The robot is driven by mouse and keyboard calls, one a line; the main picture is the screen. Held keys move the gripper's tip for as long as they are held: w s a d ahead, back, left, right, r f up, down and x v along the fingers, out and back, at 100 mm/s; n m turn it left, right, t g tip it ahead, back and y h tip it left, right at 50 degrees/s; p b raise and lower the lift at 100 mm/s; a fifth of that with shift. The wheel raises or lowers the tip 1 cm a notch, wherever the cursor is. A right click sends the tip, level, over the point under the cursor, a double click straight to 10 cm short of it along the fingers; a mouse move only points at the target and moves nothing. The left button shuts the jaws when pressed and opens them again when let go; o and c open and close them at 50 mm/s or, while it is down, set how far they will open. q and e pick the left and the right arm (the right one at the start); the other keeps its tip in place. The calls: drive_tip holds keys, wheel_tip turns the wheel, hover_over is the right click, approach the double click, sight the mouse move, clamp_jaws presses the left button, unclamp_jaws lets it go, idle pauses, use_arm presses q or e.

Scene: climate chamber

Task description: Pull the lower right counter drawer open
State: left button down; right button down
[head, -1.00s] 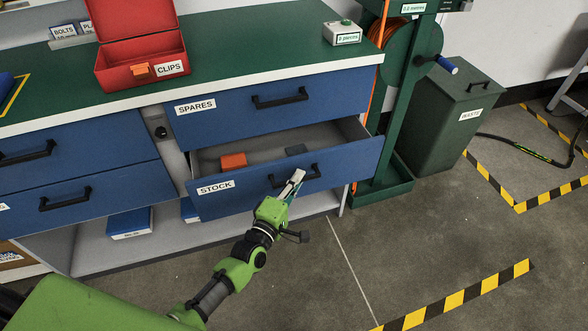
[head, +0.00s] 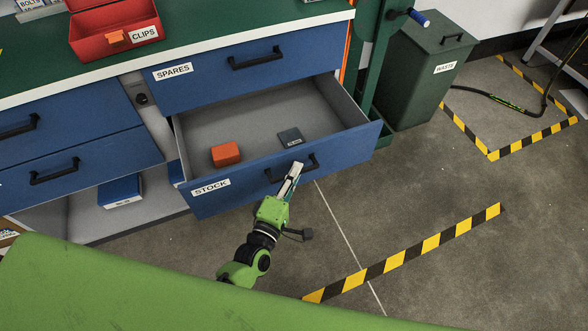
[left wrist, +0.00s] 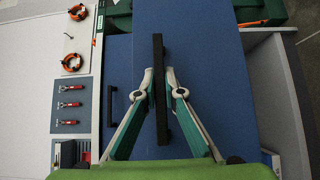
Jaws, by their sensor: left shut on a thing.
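The lower right counter drawer (head: 337,157) is blue, labelled STOCK, and stands well open. An orange box (head: 226,154) and a dark grey flat block (head: 290,137) lie inside it. Its black bar handle (head: 276,176) is on the front. My left gripper (head: 296,168) is at this handle and shut on it. In the left wrist view the two fingers of the left gripper (left wrist: 161,98) are on either side of the handle (left wrist: 159,65). My right gripper is not in view.
The SPARES drawer (head: 215,75) above is shut. A red CLIPS box (head: 90,42) stands on the green counter top. A green waste bin (head: 412,85) stands at the right. The floor in front of the drawer is clear, with yellow and black tape (head: 430,243) on it.

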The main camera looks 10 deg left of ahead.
use_arm(q)
drive_tip(key=c, duration=2.1)
unclamp_jaws()
drive_tip(key=shift+c, duration=0.2)
drive_tip(key=shift+s, duration=0.1)
drive_tip(key=s+a, duration=0.2)
drive_tip(key=s, duration=0.9)
drive_tip(key=shift+s+a, duration=0.2)
drive_tip(key=shift+s, duration=0.1)
